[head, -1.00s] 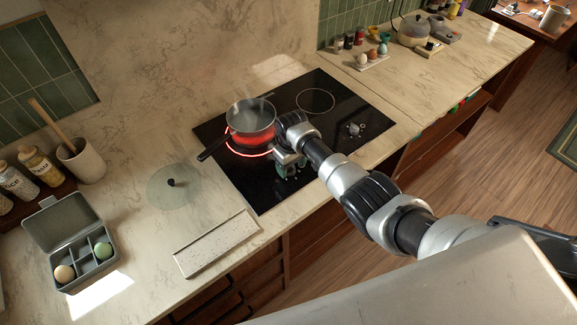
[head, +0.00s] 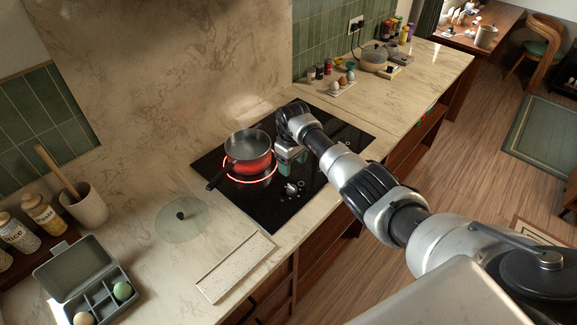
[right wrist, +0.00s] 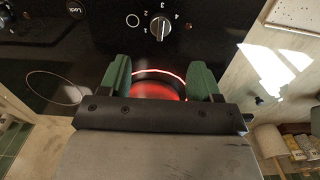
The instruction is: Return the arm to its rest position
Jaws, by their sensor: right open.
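My right arm reaches in from the lower right in the head view. My right gripper (head: 291,165) hangs over the black cooktop, just right of the steel pot. In the right wrist view my right gripper (right wrist: 158,78) has its two green fingers spread with nothing between them. Past the fingers are the red-glowing burner and a cooktop knob (right wrist: 160,28). The pot (head: 249,148) sits on the glowing burner with its dark handle toward the lower left. My left gripper is not in view.
The glass lid (head: 182,220) and a speckled tray (head: 236,268) lie on the counter left of the cooktop (head: 255,205). A grey box (head: 75,270) with two eggs stands at the lower left. An egg holder (head: 340,88) stands behind.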

